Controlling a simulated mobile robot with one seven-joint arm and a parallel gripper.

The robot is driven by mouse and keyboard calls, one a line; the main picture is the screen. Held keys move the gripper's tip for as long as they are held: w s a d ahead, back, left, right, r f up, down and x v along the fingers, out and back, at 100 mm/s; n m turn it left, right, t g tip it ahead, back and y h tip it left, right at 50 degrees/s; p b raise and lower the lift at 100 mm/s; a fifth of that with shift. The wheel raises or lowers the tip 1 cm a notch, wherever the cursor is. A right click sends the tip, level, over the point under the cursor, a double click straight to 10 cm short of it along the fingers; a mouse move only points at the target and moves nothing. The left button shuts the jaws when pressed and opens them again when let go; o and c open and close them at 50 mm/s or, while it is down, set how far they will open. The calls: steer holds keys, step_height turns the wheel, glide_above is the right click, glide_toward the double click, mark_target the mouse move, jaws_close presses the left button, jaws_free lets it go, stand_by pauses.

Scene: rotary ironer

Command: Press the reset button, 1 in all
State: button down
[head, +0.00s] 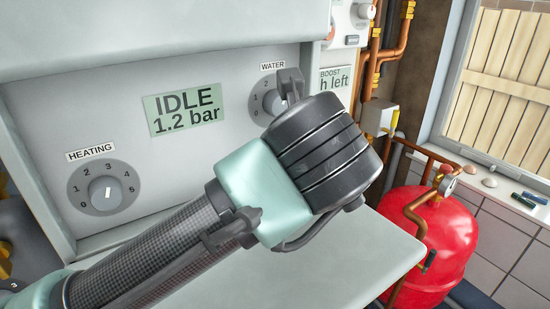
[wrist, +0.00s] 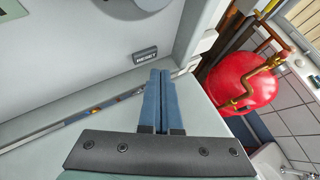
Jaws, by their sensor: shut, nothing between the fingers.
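The reset button (wrist: 145,55) is a small dark bar lettered RESET on the pale grey panel, left of and above my fingertips in the wrist view. My gripper (wrist: 161,72) has its two blue fingers shut together with nothing between them. The fingertips appear just below and to the right of the button in the picture, apart from it; the depth gap is hard to judge. In the head view, my wrist covers the lower right of the panel, so the button and fingers are hidden there.
The panel carries a display (head: 186,110) reading IDLE 1.2 bar, a HEATING dial (head: 104,188) and a partly covered WATER dial (head: 266,97). A pale ledge (head: 345,250) juts out below. A red tank (head: 440,235) with copper pipes stands at right.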

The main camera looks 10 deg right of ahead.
steer(key=shift+s+d, duration=0.3)
steer(key=shift+s, duration=0.4)
steer(key=shift+s+d, duration=0.3)
steer(key=shift+s, duration=0.4)
steer(key=shift+s+d, duration=0.3)
steer(key=shift+s, duration=0.4)
